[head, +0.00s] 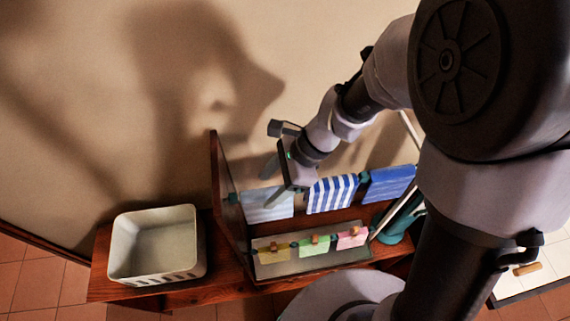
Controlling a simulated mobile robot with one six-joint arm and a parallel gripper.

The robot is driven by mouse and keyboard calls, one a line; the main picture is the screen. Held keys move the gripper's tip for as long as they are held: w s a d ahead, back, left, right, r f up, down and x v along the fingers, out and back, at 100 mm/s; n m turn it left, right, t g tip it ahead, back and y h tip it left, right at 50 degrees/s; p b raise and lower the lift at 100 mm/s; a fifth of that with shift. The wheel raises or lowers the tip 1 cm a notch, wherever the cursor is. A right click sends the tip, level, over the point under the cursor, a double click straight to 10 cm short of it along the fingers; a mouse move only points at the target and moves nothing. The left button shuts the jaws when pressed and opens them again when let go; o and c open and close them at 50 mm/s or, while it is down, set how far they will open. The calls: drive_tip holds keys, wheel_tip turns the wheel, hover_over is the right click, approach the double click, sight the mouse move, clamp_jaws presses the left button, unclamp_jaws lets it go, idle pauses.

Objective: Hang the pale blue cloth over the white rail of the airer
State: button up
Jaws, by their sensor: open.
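The pale blue cloth (268,206) hangs flat at the left end of the back row of cloths, beside a blue-and-white striped cloth. The airer stands on a wooden bench with a dark wooden panel (226,190) at its left end. The rail under the pale blue cloth is covered, so I cannot see its colour there. My gripper (268,181) is open and empty, just above the pale blue cloth's top edge. I cannot tell whether a fingertip touches the cloth.
The striped cloth (332,194) and a darker blue cloth (389,183) hang to the right. Small yellow (272,254), green (314,245) and pink (351,238) cloths are in front. An empty-looking white basket (156,246) stands left on the bench (104,275). The wall is close behind.

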drive_tip(key=p+v, duration=0.2)
drive_tip(key=v, duration=1.4)
drive_tip(key=s+d+r+n+t+h, duration=0.4)
drive_tip(key=s+d+r+n+t, duration=0.3)
drive_tip(key=r+n, duration=0.25)
wheel_tip(320, 180, down, 32)
drive_tip(key=s+n+b, duration=0.1)
drive_tip(key=s+b, duration=0.1)
drive_tip(key=b, duration=2.6)
drive_tip(key=shift+s+f+b, duration=0.2)
drive_tip(key=shift+s+b, duration=0.05)
drive_tip(key=shift+b, duration=0.15)
drive_tip(key=shift+a, duration=0.2)
